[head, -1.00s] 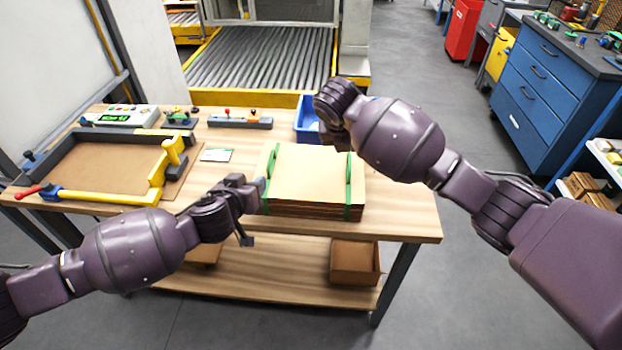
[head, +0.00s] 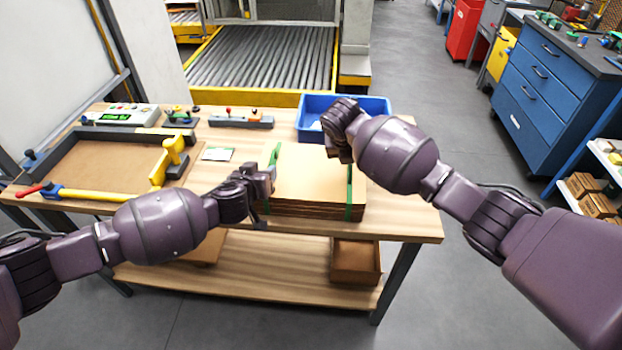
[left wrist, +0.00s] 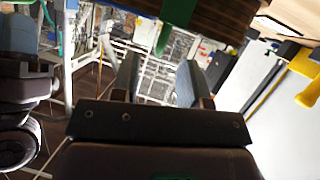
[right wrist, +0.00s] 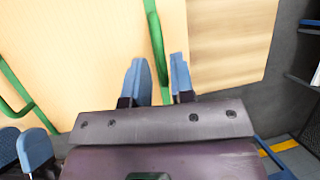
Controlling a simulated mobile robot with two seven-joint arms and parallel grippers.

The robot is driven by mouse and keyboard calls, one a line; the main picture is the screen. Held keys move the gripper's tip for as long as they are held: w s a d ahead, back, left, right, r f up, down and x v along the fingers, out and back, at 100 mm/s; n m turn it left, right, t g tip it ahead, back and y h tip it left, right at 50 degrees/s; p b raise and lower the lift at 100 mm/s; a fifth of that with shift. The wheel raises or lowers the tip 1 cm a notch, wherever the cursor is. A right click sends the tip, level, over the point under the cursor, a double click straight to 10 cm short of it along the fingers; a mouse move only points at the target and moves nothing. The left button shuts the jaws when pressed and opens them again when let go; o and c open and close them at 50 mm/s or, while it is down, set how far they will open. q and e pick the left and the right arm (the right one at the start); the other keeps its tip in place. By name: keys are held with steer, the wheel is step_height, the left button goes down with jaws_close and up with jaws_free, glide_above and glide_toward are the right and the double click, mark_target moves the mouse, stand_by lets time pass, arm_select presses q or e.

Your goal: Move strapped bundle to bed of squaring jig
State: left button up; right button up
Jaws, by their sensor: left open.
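The strapped bundle (head: 310,175), a stack of brown sheets with two green straps, lies at the front right of the workbench. The squaring jig (head: 62,140), with a brown bed (head: 110,165), dark fences and a yellow clamp, is at the bench's left. My left gripper (head: 270,172) is open at the bundle's left front edge, by the left strap; its spread fingers (left wrist: 160,78) sit under the bundle's edge in the left wrist view. My right gripper (head: 340,157) is above the bundle's right side; its parted fingers (right wrist: 158,75) straddle the line of the right strap (right wrist: 156,45).
A blue bin (head: 372,104) stands behind the bundle. A small white-green card (head: 218,154) lies between jig and bundle. A carton (head: 355,262) is on the lower shelf. The bench's right front corner is bare.

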mark_target(269, 165)
arm_select(q)
steer(key=shift+x, duration=2.2)
arm_select(e)
steer(key=shift+x, duration=2.15)
arm_select(q)
steer(key=c, duration=0.4)
arm_select(e)
steer(key=c, duration=0.4)
arm_select(q)
jaws_close()
arm_select(e)
jaws_close()
arm_select(q)
steer(key=shift+d, duration=0.1)
